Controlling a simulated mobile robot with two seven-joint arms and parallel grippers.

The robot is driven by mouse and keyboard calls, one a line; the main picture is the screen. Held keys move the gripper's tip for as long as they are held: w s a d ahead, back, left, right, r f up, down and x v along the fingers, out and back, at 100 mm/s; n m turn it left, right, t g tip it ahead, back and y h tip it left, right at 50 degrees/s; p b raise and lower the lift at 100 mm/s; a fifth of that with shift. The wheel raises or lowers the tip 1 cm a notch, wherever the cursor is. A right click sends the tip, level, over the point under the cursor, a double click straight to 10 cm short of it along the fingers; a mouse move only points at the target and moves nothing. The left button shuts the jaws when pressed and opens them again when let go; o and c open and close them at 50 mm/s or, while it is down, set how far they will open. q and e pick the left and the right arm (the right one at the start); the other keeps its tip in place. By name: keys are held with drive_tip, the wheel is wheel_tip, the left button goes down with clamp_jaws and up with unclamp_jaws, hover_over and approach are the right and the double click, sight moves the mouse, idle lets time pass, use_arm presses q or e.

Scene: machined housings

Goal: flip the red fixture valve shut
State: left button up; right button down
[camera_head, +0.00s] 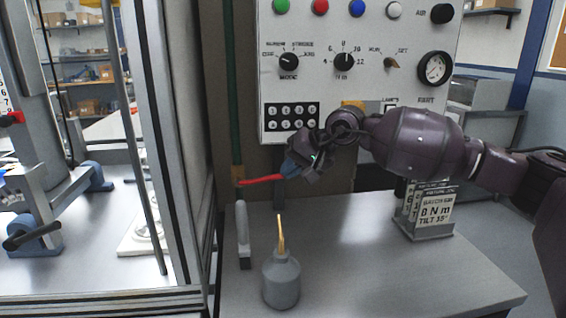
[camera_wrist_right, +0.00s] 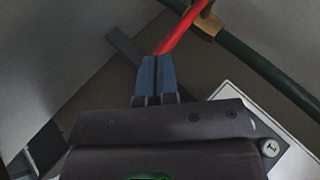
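The red valve lever (camera_head: 262,181) sticks out sideways, roughly level, from a brass valve body (camera_head: 238,176) on the upright green pipe (camera_head: 235,100). In the right wrist view the lever (camera_wrist_right: 180,36) runs across the pipe's line, from the brass body (camera_wrist_right: 208,24) down to my fingertips. My right gripper (camera_head: 287,168) is at the lever's free end; its blue fingers (camera_wrist_right: 156,72) are together. The lever's end meets the fingertips in the picture; whether it is pinched between them or just beyond them cannot be told. My left gripper is not in view.
A control panel (camera_head: 290,85) with knobs and a gauge stands behind my right arm. On the bench (camera_head: 350,260) are a grey oil can (camera_head: 281,279), an upright grey tool (camera_head: 243,232) and a sign stand (camera_head: 428,215). A framed enclosure (camera_head: 168,130) stands left.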

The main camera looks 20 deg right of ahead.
drive_tip(key=shift+d+f+y+b, duration=0.15)
drive_tip(key=shift+f+y+b, duration=0.3)
drive_tip(key=shift+f, duration=0.35)
drive_tip(key=shift+s, duration=0.1)
drive_tip(key=shift+r, duration=0.1)
